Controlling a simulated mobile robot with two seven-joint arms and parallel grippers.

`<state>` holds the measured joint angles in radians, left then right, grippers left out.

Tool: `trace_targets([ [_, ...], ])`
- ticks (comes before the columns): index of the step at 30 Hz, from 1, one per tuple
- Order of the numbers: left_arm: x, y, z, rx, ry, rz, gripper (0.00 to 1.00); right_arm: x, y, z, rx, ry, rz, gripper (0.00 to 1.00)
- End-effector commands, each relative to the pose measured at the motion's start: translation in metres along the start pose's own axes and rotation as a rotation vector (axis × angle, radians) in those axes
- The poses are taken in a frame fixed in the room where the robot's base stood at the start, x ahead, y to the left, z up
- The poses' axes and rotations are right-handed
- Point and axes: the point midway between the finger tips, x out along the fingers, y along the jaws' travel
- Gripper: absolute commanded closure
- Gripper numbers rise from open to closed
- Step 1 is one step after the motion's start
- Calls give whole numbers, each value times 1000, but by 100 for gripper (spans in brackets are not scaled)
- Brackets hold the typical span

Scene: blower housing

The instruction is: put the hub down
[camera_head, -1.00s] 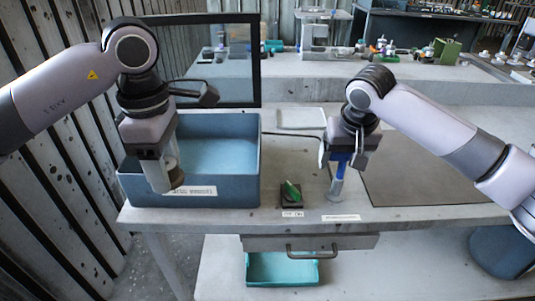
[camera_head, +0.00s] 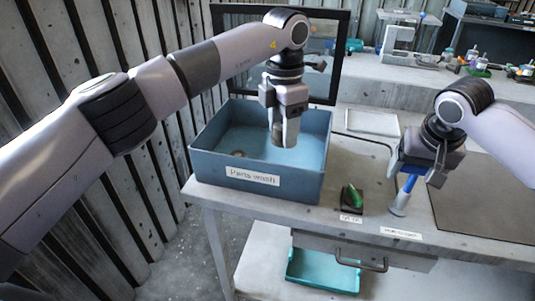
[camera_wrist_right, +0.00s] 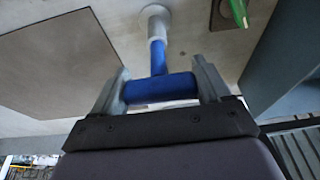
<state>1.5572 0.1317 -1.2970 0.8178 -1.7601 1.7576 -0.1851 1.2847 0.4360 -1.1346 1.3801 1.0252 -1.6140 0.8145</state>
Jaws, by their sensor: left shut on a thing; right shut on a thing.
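My left gripper (camera_head: 285,138) points down over the blue "Parts wash" bin. It is shut on a small grey-brown piece that I take to be the hub (camera_head: 277,132), mostly hidden by the fingers. It appears above the bin's floor; the exact gap is unclear. My right gripper (camera_head: 422,172) is shut on the blue handle of a tool (camera_head: 408,185). The right wrist view shows this blue crossbar (camera_wrist_right: 160,88) between the fingers (camera_wrist_right: 163,90), with a stem running to a pale round foot at the bench top.
The parts wash bin (camera_head: 215,166) has raised walls. A small dark round spot (camera_head: 238,154) shows on its floor. A green item (camera_head: 355,196) sits on a dark block to its right. A dark mat (camera_head: 480,205) lies further right. A teal tray (camera_head: 320,275) is below the bench.

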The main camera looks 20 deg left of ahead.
Motion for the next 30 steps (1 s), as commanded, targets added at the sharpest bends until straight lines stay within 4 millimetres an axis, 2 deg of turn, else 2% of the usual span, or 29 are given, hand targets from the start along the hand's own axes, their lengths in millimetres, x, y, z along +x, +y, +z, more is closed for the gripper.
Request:
trace_targets([
  [5,4,4,6,-59,4,7,82,1,0,0,0,-2,0,53],
  [15,59,4,6,-68,5,7,82,1,0,0,0,-2,1,53],
  [20,70,4,6,-67,5,7,82,1,0,0,0,-2,1,53],
  [27,101,4,6,-66,4,7,82,1,0,0,0,-2,1,53],
  [30,103,5,6,-65,3,8,82,1,0,0,0,-2,1,53],
])
